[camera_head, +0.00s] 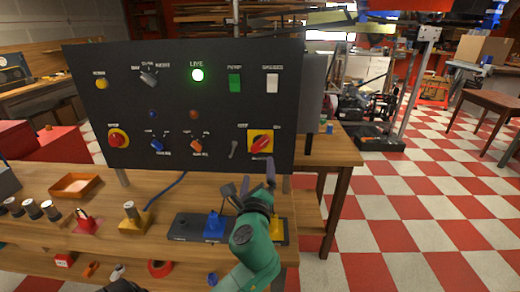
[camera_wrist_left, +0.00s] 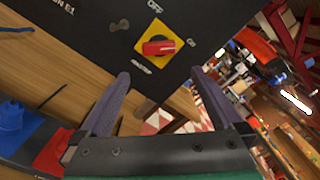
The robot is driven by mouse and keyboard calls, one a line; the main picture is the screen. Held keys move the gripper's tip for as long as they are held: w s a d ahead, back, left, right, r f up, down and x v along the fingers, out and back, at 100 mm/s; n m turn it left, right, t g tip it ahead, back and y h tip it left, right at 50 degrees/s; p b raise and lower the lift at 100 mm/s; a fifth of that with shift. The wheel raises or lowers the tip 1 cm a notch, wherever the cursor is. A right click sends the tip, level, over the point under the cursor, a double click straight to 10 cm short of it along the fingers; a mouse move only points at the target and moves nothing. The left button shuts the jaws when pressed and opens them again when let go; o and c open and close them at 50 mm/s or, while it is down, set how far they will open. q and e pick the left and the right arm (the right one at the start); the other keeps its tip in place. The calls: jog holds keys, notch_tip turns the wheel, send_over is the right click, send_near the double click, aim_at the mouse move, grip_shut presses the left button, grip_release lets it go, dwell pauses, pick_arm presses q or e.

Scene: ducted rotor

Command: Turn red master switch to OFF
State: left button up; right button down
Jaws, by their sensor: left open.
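The red master switch (camera_head: 262,144) is a red handle on a yellow square plate at the lower right of the black panel. It also shows in the wrist view (camera_wrist_left: 157,47), upper middle, between the OFF and ON labels. Its handle points toward ON. My left gripper (camera_head: 257,174) is below the switch, fingers raised toward the panel. In the wrist view the left gripper (camera_wrist_left: 160,82) has its two dark fingers wide apart with nothing between them. The switch is beyond the fingertips, apart from them.
The black panel (camera_head: 140,120) carries a lit green LIVE lamp (camera_head: 198,75), a red knob on yellow (camera_head: 118,138), a green switch (camera_head: 235,83), and a small toggle (camera_head: 233,149) left of the master switch. Open floor lies right.

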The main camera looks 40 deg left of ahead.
aim_at(260, 147)
pick_arm(q)
jog(key=p+x, duration=0.2)
jog(key=x, duration=1.2)
jog(key=shift+a, duration=0.2)
jog(key=shift+f, duration=0.1)
jog(key=c, duration=1)
jog(key=shift+n+b, duration=0.3)
jog(key=shift+n, duration=0.1)
jog(key=n+b, duration=0.1)
jog(key=n, duration=0.2)
jog(key=shift+f+b, duration=0.1)
jog(key=shift+b, duration=0.2)
jog(key=n+b, duration=0.2)
jog(key=n, duration=0.3)
jog(key=n+b, duration=0.2)
jog(key=n, duration=0.3)
jog(key=shift+n+b, duration=0.75)
jog(key=shift+n, duration=1.35)
